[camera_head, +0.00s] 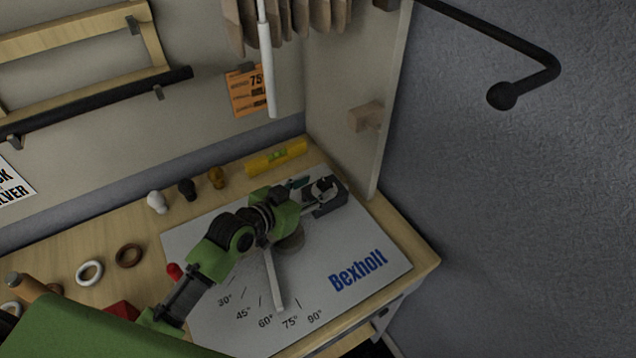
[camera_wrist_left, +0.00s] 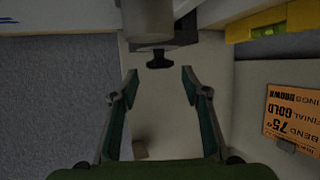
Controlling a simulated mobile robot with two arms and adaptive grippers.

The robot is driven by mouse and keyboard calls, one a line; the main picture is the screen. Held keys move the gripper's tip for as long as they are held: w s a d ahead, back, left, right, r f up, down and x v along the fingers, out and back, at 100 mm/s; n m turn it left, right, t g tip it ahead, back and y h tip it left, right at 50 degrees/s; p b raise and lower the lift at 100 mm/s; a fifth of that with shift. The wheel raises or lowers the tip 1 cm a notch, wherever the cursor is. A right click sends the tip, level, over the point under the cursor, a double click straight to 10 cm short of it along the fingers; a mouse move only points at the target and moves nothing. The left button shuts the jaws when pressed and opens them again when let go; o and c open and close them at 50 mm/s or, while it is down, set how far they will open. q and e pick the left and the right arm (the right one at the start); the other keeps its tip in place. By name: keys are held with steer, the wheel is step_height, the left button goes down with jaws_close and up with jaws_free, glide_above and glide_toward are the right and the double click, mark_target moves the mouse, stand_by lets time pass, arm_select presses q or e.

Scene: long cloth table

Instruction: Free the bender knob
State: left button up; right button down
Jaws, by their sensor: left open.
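The bender sits on a white board (camera_head: 350,255) printed "Bexholt" with angle marks. Its dark block (camera_head: 329,199) is at the board's far right, its round grey-brown part (camera_head: 291,240) is partly behind my wrist, and a pale lever (camera_head: 273,280) points toward the angle marks. My left gripper (camera_head: 308,195) reaches over the board to the dark block. In the left wrist view a small black knob (camera_wrist_left: 159,61) stands just beyond the fingertips, roughly centred between them. The left gripper (camera_wrist_left: 159,76) is open and empty there. I cannot tell whether it touches the knob. My right gripper is not in view.
A yellow level (camera_head: 276,156) and three small knobs (camera_head: 187,190) stand along the back. Several rings (camera_head: 129,255) lie at left. An orange card (camera_head: 248,92) hangs on the back panel. A side panel (camera_head: 345,120) with a wooden peg (camera_head: 366,115) rises close behind the block.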

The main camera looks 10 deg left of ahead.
mark_target(325, 186)
arm_select(q)
steer(key=shift+x, duration=0.9)
steer(key=shift+w+d+f, duration=0.1)
steer(key=shift+w, duration=0.15)
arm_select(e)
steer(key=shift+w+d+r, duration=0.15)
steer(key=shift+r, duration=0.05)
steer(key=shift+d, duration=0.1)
arm_select(q)
steer(key=shift+c, duration=0.7)
steer(key=c, duration=0.9)
steer(key=shift+s+d+r+n+t+y+p, duration=0.1)
steer(key=shift+r+n+t+y+p, duration=0.3)
steer(key=shift+p, duration=0.65)
steer(key=shift+c, duration=0.2)
steer(key=shift+d+f+n+y+p, duration=0.1)
steer(key=shift+f+n+y+p, duration=0.25)
steer(key=shift+p, duration=0.25)
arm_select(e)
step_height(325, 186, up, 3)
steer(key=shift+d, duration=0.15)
